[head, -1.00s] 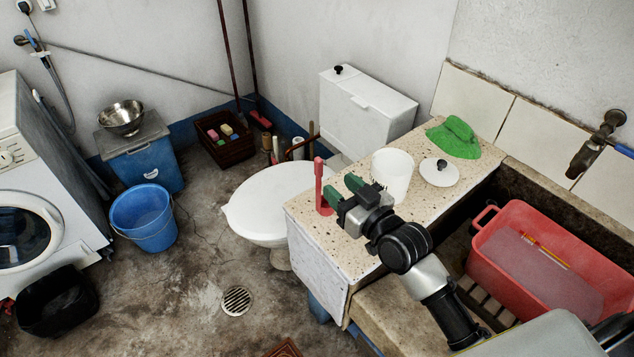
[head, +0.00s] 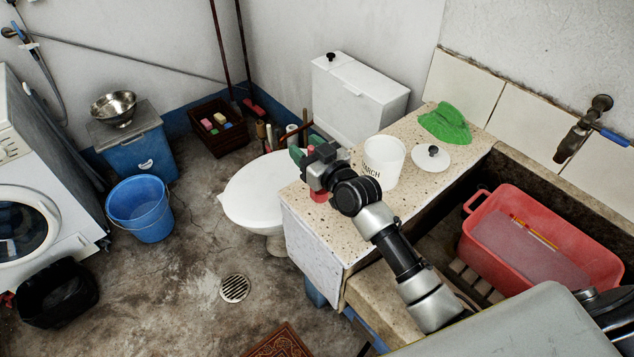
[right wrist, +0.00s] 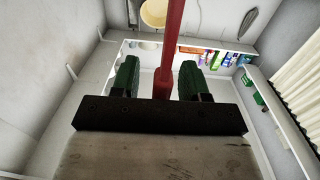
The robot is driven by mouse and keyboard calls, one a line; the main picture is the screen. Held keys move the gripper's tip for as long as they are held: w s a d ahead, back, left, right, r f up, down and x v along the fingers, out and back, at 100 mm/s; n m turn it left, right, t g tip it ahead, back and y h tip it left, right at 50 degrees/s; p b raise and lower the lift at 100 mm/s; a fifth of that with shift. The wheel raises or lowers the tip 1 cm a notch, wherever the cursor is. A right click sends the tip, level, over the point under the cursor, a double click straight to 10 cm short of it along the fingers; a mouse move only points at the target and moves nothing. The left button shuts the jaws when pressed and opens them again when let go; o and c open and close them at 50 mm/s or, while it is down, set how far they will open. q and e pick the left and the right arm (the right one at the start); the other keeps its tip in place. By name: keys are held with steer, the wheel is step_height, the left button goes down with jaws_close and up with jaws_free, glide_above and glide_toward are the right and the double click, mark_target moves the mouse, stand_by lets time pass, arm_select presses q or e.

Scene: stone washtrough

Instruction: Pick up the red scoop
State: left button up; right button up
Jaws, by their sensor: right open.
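The red scoop (head: 319,196) stands upright on the near left end of the speckled counter (head: 420,187). In the head view my right gripper hides most of it, and only a low red part shows. In the right wrist view its red handle (right wrist: 173,45) runs up between the two green fingers. My right gripper (head: 304,155) is open, with its fingers (right wrist: 158,80) on either side of the handle and gaps visible at both. My left gripper is not in view.
A white starch tub (head: 383,165) stands close to the right of my right gripper. A white lid (head: 431,160) and green cloth (head: 445,124) lie beyond. A red basin (head: 545,240) sits in the stone trough. The toilet (head: 258,190) is left of the counter.

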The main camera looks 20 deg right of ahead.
steer(key=shift+s, duration=0.1)
steer(key=shift+c, duration=1)
jaws_close()
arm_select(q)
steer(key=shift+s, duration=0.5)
arm_select(e)
steer(key=shift+r, duration=0.15)
